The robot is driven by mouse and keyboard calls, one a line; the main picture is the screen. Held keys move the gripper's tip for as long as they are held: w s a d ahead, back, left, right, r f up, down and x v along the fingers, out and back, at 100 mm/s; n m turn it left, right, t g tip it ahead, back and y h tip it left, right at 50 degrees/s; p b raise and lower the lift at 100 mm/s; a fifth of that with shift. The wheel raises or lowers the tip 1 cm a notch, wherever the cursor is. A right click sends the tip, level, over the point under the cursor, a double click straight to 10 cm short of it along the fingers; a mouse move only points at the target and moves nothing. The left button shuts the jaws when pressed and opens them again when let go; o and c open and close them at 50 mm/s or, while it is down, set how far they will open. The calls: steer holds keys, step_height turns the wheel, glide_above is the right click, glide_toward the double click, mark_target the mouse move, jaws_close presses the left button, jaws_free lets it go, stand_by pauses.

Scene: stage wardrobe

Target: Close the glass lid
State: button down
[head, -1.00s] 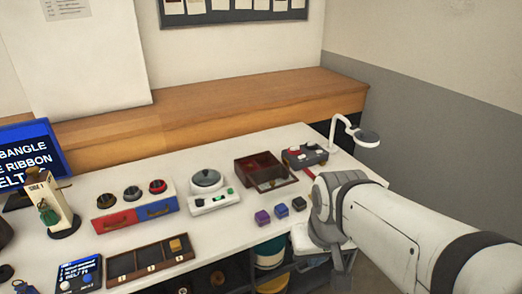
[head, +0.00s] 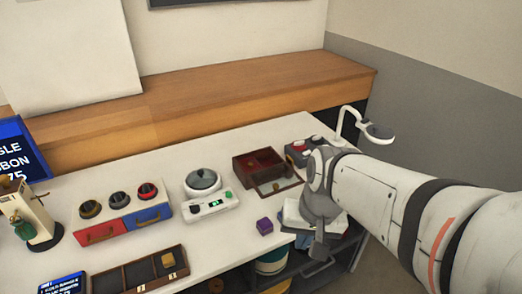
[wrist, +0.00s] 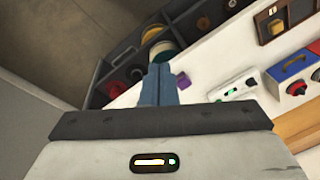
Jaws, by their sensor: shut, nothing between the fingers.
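A dark red-brown box (head: 243,168) with red compartments stands toward the right of the white table. A framed clear pane (head: 276,186), apparently its glass lid, lies at the box's front side, with the compartments behind it uncovered. My gripper (head: 318,248) is in front of and to the right of the box, by the table's front edge, apart from it. The gripper's fingers (wrist: 158,82) are together and empty in the wrist view. The box is not clearly visible in the wrist view.
A purple cube (head: 265,226) sits in front of the box. A white scale-like device (head: 211,206) stands left of it. A dark button box (head: 304,149) and a white lamp (head: 375,131) are behind my arm. Shelves (wrist: 130,65) lie below the table.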

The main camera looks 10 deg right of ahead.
steer(key=w+a+f+m+y+b, duration=0.25)
steer(key=f+m+y, duration=0.25)
steer(key=m, duration=0.7)
steer(key=w+a+f+m+y+b, duration=0.1)
steer(key=w+f+m+y+b, duration=0.3)
steer(key=m, duration=0.8)
steer(key=w+d+f+m+t+b, duration=0.15)
steer(key=w+d+m+t, duration=0.4)
steer(key=m, duration=0.55)
steer(key=w+d+f+m+t, duration=0.35)
steer(key=d+m+t, duration=0.25)
steer(key=m, duration=0.4)
steer(key=x, duration=0.4)
steer(key=w+d+b+x, duration=0.1)
steer(key=x, duration=0.3)
steer(key=d+x, duration=0.1)
steer(key=x, duration=0.3)
steer(key=shift+w+a+f+b, duration=0.1)
steer(key=shift+w+a+b, duration=0.1)
steer(key=shift+w+b, duration=0.25)
steer(key=shift+w+d, duration=0.1)
steer(key=shift+w, duration=0.55)
